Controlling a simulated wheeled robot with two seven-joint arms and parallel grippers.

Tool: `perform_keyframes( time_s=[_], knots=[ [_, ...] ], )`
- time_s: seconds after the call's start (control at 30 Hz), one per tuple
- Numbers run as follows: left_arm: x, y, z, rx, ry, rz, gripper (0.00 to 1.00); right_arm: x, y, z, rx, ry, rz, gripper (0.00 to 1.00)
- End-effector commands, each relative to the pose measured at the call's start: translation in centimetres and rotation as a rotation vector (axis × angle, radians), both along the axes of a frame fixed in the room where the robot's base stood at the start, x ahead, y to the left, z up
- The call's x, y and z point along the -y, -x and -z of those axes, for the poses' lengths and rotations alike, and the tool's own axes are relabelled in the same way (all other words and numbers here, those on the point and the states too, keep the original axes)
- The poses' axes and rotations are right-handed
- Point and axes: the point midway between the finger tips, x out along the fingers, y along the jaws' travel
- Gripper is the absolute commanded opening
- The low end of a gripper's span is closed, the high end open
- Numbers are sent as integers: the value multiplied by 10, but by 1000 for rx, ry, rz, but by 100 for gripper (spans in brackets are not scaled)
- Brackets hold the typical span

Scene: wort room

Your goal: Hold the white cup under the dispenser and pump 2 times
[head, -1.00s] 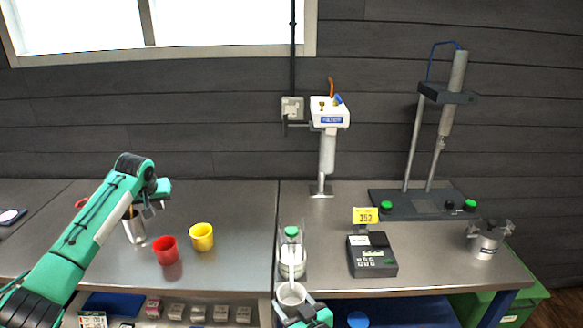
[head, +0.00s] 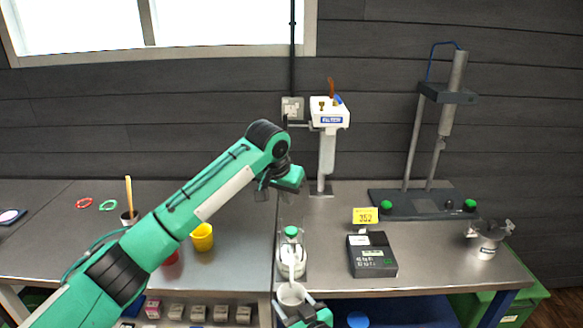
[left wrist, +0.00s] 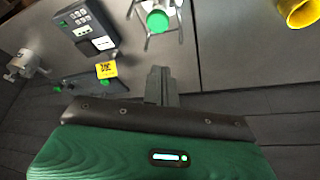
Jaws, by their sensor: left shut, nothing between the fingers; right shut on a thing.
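The white cup (head: 291,293) is at the front edge of the bench, upright as far as I can tell. My right gripper (head: 297,307) is shut on it. The dispenser (head: 291,262), a pale bottle with a green top and white spout, stands in a clear frame just behind the cup. The spout points towards the cup. My left gripper (head: 264,187) is shut and empty, above and behind the dispenser, apart from it. In the left wrist view its closed fingers (left wrist: 161,85) show below the green pump top (left wrist: 158,20).
A yellow cup (head: 202,238) and a partly hidden red cup (head: 171,258) are left. A metal pot (head: 486,242) is far right. A tall stand (head: 325,165) rises behind.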

Motion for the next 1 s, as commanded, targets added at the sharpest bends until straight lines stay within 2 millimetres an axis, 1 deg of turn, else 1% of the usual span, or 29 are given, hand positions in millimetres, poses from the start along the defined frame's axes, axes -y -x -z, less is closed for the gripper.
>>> perform_keyframes(
  time_s=[0.03, 0.1, 0.27, 0.47, 0.7, 0.83, 1.0],
  knots=[
    [6, 3, 0, 2, -1, 18, 0, 0, 0, 0, 1, -1, 0, 35],
    [10, 4, 1, 4, -3, 34, 0, 0, 0, 0, 1, -1, 0, 35],
    [11, 5, 8, 5, -4, 41, 0, 0, 0, 0, 1, -1, 0, 35],
    [11, 5, 27, 4, -4, 39, 0, 0, 0, 0, 1, -1, 0, 35],
    [11, 5, 55, 3, -3, 38, 0, 0, 0, 0, 1, -1, 0, 35],
    [11, 5, 64, 4, -3, 39, 0, 0, 0, 0, 1, -1, 0, 35],
    [11, 5, 67, 5, -3, 39, 0, 0, 0, 0, 1, -1, 0, 35]
  ],
)
